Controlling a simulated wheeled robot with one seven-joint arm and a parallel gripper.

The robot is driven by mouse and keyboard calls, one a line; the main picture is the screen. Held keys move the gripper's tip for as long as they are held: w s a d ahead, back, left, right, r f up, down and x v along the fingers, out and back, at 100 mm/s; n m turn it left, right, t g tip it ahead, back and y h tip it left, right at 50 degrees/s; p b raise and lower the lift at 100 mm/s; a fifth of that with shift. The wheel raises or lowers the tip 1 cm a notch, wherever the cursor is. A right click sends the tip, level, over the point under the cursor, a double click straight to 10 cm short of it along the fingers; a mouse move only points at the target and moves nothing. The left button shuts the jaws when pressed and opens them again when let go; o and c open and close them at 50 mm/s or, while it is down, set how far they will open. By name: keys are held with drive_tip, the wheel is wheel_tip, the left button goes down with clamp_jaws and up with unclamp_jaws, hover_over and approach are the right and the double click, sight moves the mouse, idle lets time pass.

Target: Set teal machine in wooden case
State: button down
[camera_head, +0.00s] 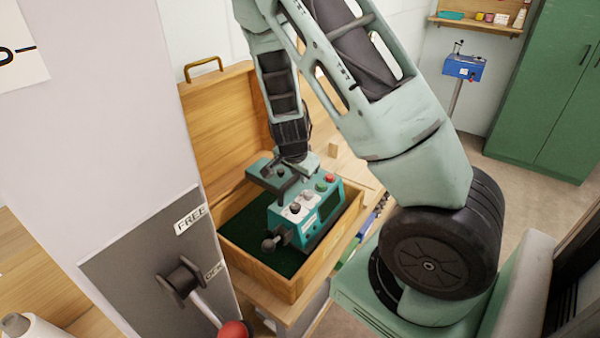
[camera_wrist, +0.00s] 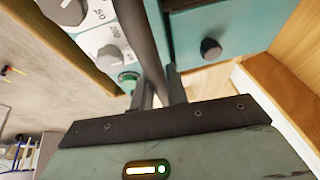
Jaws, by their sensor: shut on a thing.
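The teal machine (camera_head: 311,216) has dials, a red and a green button and a dark side panel. In the head view it is inside or just above the right part of the open wooden case (camera_head: 288,285), slightly tilted; I cannot tell whether it touches the floor of the case. My gripper (camera_head: 295,172) is above the machine, shut on its dark handle (camera_wrist: 143,40). The wrist view shows the teal machine (camera_wrist: 213,22) close up, with the fingers (camera_wrist: 163,92) at the handle. The case has a dark green lining (camera_head: 238,217) and its lid (camera_head: 228,125) stands raised at the back.
A white column with a grey lever panel (camera_head: 160,262) stands close on the left, its red-knobbed lever reaching toward the case. A blue device on a stand (camera_head: 464,67) and a green cabinet (camera_head: 545,85) are farther back. The left part of the case is empty.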

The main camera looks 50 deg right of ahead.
drive_tip(key=shift+r+g+p, duration=0.1)
drive_tip(key=shift+g+p, duration=0.2)
drive_tip(key=shift+p, duration=0.55)
idle(0.9)
drive_tip(key=shift+f+b, duration=0.3)
drive_tip(key=shift+f, duration=1.2)
idle(3.4)
drive_tip(key=c, duration=1.3)
unclamp_jaws()
drive_tip(key=shift+s+a, duration=0.1)
drive_tip(key=shift+w+p+v, duration=0.15)
drive_tip(key=shift+p+v, duration=4)
drive_tip(key=shift+v, duration=0.2)
drive_tip(key=shift+w+p+v, duration=0.15)
drive_tip(key=shift+p+v, duration=3.95)
drive_tip(key=shift+v, duration=0.25)
